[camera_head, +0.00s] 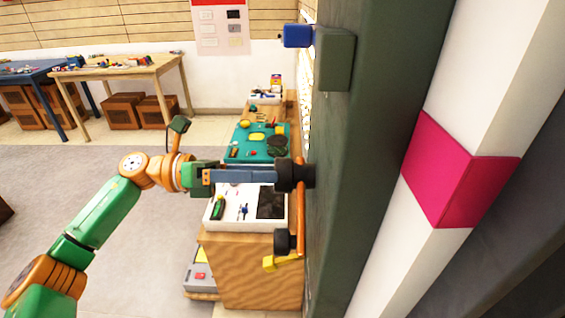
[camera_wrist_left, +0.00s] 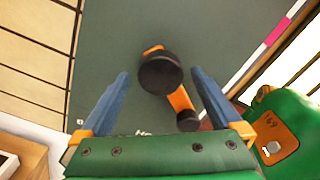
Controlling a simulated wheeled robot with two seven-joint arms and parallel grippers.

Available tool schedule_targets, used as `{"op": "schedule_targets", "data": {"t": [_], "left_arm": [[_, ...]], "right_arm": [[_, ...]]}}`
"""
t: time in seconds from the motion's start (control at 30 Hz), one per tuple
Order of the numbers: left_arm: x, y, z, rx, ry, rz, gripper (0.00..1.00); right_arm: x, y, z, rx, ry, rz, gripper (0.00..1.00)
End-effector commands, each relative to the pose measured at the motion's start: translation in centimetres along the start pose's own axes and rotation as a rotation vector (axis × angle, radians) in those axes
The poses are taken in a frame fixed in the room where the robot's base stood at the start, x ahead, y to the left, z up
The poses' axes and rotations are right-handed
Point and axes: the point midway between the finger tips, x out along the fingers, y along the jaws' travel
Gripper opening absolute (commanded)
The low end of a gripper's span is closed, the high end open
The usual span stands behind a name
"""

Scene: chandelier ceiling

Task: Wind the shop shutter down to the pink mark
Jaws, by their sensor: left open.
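A crank with an orange arm (camera_head: 300,205) is on the dark green panel (camera_head: 380,90) at the right of the head view. It has a black cylinder at its upper part (camera_head: 291,175) and a smaller black one below (camera_head: 285,241). My left gripper (camera_head: 272,177) is open, its blue fingers reaching to the upper cylinder. In the left wrist view this larger black end (camera_wrist_left: 160,73) lies between the open fingers; contact cannot be told. The pink mark (camera_head: 455,172) is a band on a white post; it also shows in the wrist view (camera_wrist_left: 279,30). The shutter's lower edge cannot be made out.
A wooden counter (camera_head: 250,268) stands beneath the gripper, with a white tray (camera_head: 222,222) and a teal mat (camera_head: 240,150). A yellow piece (camera_head: 283,262) sticks out below the crank. A dark green box (camera_head: 335,60) is above it. Open floor lies at the left.

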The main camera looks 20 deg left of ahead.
Motion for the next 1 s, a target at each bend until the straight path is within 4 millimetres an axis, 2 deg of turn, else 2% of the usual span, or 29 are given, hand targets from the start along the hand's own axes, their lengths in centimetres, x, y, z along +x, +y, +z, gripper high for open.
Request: {"op": "schedule_targets", "data": {"t": [0.03,0.2,0.47,0.57,0.83,1.0], "left_arm": [[1.0,-0.5,0.6,-0.001,0.001,-0.005,0.99],[3.3,-0.2,0.3,0.000,0.000,-0.002,0.99],[3.7,-0.1,0.1,0.000,0.000,-0.001,0.99],[3.7,-0.1,0.1,0.000,0.000,0.000,0.75],[3.7,-0.1,0.1,-0.001,0.000,0.000,0.02],[3.7,0.0,0.1,-0.001,0.000,0.000,0.00]], "right_arm": [[-1.2,-0.2,-0.1,0.001,0.000,-0.003,0.62],[-2.1,-0.9,-0.3,0.005,0.002,-0.015,0.62],[-2.0,-0.8,-0.2,0.004,0.000,-0.013,0.62],[-2.0,-0.7,-0.2,0.003,0.000,-0.012,0.62],[-2.0,-0.5,-0.1,0.001,-0.001,-0.008,0.62],[-2.0,-0.4,-0.1,0.001,-0.002,-0.007,0.62]]}}
